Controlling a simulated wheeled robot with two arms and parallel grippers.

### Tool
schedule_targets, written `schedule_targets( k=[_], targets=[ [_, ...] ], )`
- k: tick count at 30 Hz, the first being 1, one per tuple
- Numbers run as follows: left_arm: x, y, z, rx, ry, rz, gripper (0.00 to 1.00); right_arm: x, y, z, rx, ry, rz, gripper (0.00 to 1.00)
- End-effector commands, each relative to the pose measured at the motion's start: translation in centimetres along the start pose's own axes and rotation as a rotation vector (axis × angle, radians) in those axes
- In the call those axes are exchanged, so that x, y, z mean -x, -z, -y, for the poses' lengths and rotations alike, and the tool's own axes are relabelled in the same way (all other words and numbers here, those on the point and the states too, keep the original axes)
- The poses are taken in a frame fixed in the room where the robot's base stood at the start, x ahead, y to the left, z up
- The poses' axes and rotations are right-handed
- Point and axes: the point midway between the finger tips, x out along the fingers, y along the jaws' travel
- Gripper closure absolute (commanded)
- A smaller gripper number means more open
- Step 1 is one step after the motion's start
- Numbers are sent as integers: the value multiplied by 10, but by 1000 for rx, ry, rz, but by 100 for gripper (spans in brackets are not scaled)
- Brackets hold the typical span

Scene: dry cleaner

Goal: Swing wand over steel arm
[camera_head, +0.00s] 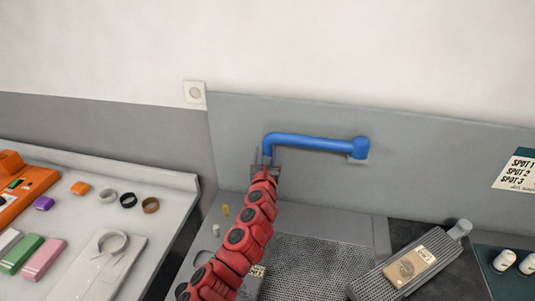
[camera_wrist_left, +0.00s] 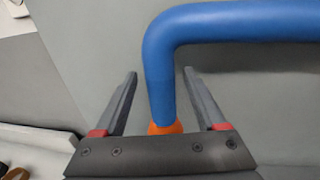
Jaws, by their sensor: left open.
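The wand is a blue bent tube (camera_head: 310,141) running along the grey back panel from a thick blue joint at its right end. Its left end bends down, and an orange tip (camera_wrist_left: 165,128) shows in the left wrist view. My left gripper (camera_head: 267,157) is open at this down-turned end. In the left wrist view its two fingers (camera_wrist_left: 160,75) stand on either side of the blue tube, with gaps visible. A grey steel arm (camera_head: 378,284) lies at the lower right, carrying a tan patch (camera_head: 415,265). My right gripper is not in view.
A perforated grey board (camera_head: 320,262) lies below the wand. A side table (camera_head: 165,180) at left holds a folded shirt (camera_head: 95,268), coloured blocks and rings. Two white bottles (camera_head: 504,260) stand far right. A small yellow object (camera_head: 226,211) sits left of my arm.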

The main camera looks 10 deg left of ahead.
Motion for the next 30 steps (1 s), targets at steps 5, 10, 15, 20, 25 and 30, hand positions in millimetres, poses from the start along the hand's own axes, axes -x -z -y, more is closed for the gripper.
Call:
schedule_targets(
  k=[5,10,15,20,25,30],
  targets=[
    [-12,0,1,3,-1,0,27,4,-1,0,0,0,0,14],
    [-15,1,1,1,1,-1,27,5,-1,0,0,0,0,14],
    [-15,0,1,0,1,-1,27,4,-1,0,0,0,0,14],
    [-15,0,0,0,1,-1,52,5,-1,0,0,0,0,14],
    [-15,0,1,1,1,-1,83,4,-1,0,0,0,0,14],
    [-15,0,1,1,1,-1,100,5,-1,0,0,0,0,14]
  ],
)
